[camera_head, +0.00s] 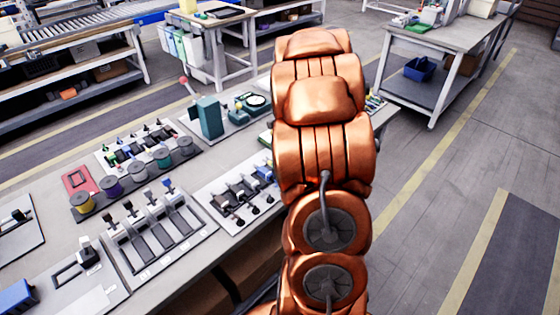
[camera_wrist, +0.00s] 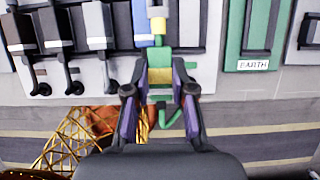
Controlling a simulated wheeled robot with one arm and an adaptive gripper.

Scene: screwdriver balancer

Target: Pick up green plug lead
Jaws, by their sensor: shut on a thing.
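The green plug lead (camera_wrist: 160,62) shows in the wrist view, with a green body, a yellow band and a green cable hanging below it. My gripper (camera_wrist: 159,90) is shut on it, with one finger on each side of the yellow band. The plug's upper end is close to a grey and yellow pin in front of the panel. I cannot tell whether they touch. In the head view, my copper arm hides the gripper and the green plug lead.
A green holder labelled EARTH (camera_wrist: 250,45) is at the right. In the head view, the bench (camera_head: 210,250) carries several plug boards, spools and a teal block (camera_head: 207,118).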

